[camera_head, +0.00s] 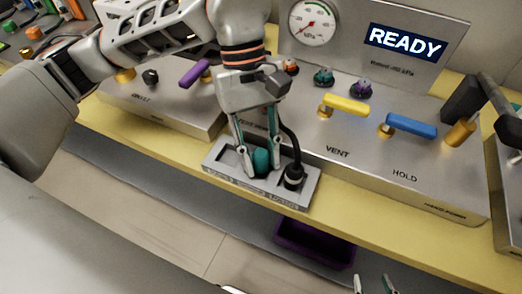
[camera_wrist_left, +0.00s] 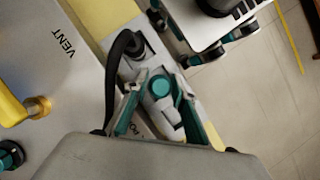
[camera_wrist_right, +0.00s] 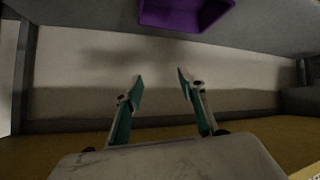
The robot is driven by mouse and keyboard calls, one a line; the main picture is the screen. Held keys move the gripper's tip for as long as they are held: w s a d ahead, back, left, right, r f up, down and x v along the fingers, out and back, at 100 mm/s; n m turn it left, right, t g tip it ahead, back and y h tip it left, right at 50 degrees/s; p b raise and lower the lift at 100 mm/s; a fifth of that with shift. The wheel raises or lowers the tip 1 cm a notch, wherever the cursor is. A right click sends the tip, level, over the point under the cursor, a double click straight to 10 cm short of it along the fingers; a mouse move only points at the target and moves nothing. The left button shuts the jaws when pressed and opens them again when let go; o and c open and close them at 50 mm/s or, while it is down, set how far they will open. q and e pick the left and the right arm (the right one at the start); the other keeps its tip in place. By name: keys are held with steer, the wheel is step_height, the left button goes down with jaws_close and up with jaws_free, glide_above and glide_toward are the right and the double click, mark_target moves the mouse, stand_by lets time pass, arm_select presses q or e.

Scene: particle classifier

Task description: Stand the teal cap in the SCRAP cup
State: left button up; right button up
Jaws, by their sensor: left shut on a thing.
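The teal cap (camera_head: 261,161) is upright between the fingertips of my left gripper (camera_head: 260,170), at the grey holder block (camera_head: 211,163) on the yellow bench edge. In the left wrist view the round teal top of the cap (camera_wrist_left: 161,86) shows between the shut fingers (camera_wrist_left: 159,94). I cannot tell whether the cap's base touches the block. The lettering on the block's front is too small to read, so I cannot tell which place is SCRAP. My right gripper (camera_wrist_right: 160,76) is open and empty, low in front of the bench; its tips show at the bottom of the head view (camera_head: 373,284).
A black plug (camera_head: 293,176) with a cable stands in the block, right beside the left fingers. A purple bin (camera_head: 315,243) sits below the bench edge. Behind are a yellow VENT handle (camera_head: 345,105), a blue HOLD handle (camera_head: 410,125) and a gauge (camera_head: 312,23). The display (camera_head: 405,42) reads READY.

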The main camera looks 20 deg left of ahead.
arm_select(q)
steer(key=shift+f, duration=0.15)
arm_select(e)
steer(key=shift+s, duration=0.1)
arm_select(q)
steer(key=o, duration=1)
arm_select(e)
steer(key=shift+a+r, duration=0.1)
arm_select(q)
steer(key=shift+r, duration=0.4)
steer(key=p+v, duration=0.2)
steer(key=v, duration=1)
steer(key=shift+r, duration=0.3)
arm_select(e)
steer(key=shift+s+d, duration=0.15)
steer(key=shift+d, duration=0.2)
arm_select(q)
steer(key=shift+s, duration=0.1)
